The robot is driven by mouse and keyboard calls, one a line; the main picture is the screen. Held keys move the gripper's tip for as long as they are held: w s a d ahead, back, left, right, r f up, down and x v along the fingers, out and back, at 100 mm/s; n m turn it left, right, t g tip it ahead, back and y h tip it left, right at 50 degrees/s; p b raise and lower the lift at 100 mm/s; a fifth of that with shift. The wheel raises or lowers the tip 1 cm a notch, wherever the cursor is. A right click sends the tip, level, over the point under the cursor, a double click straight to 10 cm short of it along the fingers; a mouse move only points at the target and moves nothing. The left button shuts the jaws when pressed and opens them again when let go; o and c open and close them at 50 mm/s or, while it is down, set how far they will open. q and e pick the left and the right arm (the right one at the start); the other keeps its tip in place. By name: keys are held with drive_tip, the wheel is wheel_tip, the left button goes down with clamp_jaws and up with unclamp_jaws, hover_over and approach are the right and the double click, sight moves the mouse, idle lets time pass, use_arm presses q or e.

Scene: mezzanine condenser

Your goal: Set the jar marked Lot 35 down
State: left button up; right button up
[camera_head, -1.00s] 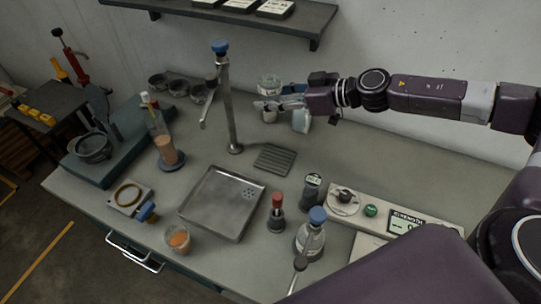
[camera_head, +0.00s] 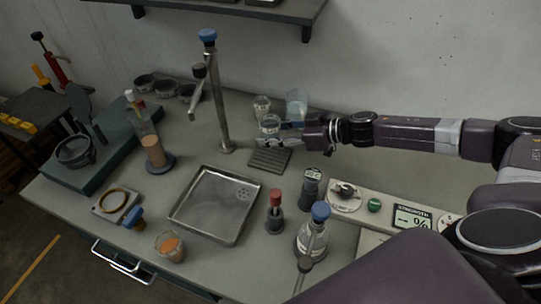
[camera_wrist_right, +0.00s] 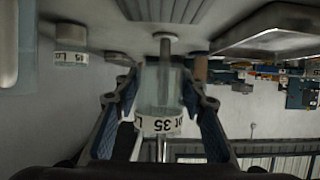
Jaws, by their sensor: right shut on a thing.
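The clear jar marked Lot 35 (camera_wrist_right: 160,95) is between the fingers of my right gripper (camera_wrist_right: 155,105) in the right wrist view, its label facing the camera. In the head view the jar (camera_head: 270,124) is held by my right gripper (camera_head: 284,136), just behind the ribbed drain grille (camera_head: 270,160). Whether its base touches the grey counter (camera_head: 345,150) cannot be told. A second clear jar (camera_head: 262,105) stands behind it; it also shows with a label in the right wrist view (camera_wrist_right: 70,45). My left gripper is not in view.
A bluish jug (camera_head: 297,105) stands close behind the held jar. A tall tap (camera_head: 220,105) rises to its left. A metal tray (camera_head: 215,205), a grey canister (camera_head: 311,185) and a white control panel (camera_head: 375,205) lie in front. The counter behind my right forearm is clear.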

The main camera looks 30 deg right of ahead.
sight(272, 156)
drive_tip(key=shift+f+b, duration=0.35)
drive_tip(key=shift+f, duration=3)
drive_tip(key=shift+f, duration=0.1)
drive_tip(key=o, duration=1.3)
drive_tip(key=shift+s+d, duration=0.1)
drive_tip(key=shift+s, duration=0.05)
drive_tip(key=b+v, duration=0.2)
drive_tip(key=v, duration=0.8)
drive_tip(key=shift+d+b, duration=0.1)
drive_tip(key=shift+b, duration=0.3)
drive_tip(key=shift+v, duration=0.8)
drive_tip(key=shift+r, duration=0.2)
